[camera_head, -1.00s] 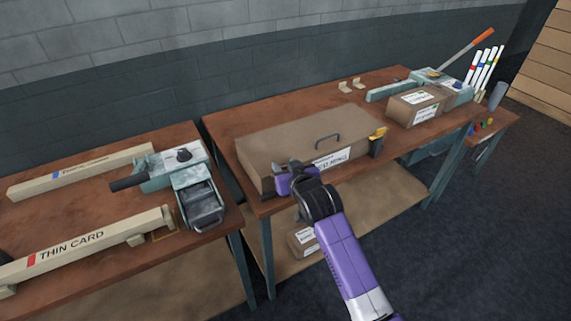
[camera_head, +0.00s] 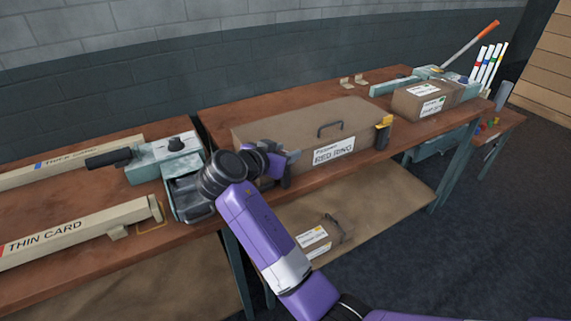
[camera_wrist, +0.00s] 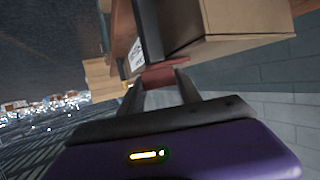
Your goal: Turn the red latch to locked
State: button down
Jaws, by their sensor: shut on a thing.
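The brown case (camera_head: 300,130) with a dark top handle and a "RED RING" label (camera_head: 333,151) sits on the middle bench. The red latch (camera_wrist: 165,75) shows in the wrist view between my fingertips, beside the case's wall (camera_wrist: 245,28). My gripper (camera_head: 289,160) is at the left part of the case's front; it also shows in the wrist view (camera_wrist: 160,84), its fingers closed on the latch. In the head view my gripper and wrist hide the latch. How far the latch is turned cannot be told.
A yellow latch (camera_head: 384,132) is at the case's right front corner. A teal device (camera_head: 165,160) stands left on the other bench, close to my wrist. A smaller carton (camera_head: 422,98) stands at right. Another box (camera_head: 312,237) lies on the lower shelf.

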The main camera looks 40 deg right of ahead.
jog(key=m+g+b, duration=0.1)
jog(key=g+b, duration=0.1)
jog(key=m+g+b, duration=0.2)
jog(key=shift+w+f, duration=0.1)
jog(key=shift+f, duration=0.2)
jog(key=m+g+b, duration=0.2)
jog(key=shift+r+m+b, duration=0.15)
jog(key=shift+m+b, duration=0.15)
jog(key=shift+b, duration=0.1)
jog(key=shift+g, duration=0.5)
jog(key=c, duration=0.8)
grip_release()
jog(key=shift+c, duration=0.2)
jog(key=shift+r, duration=0.1)
notch_tip(320, 180, up, 20)
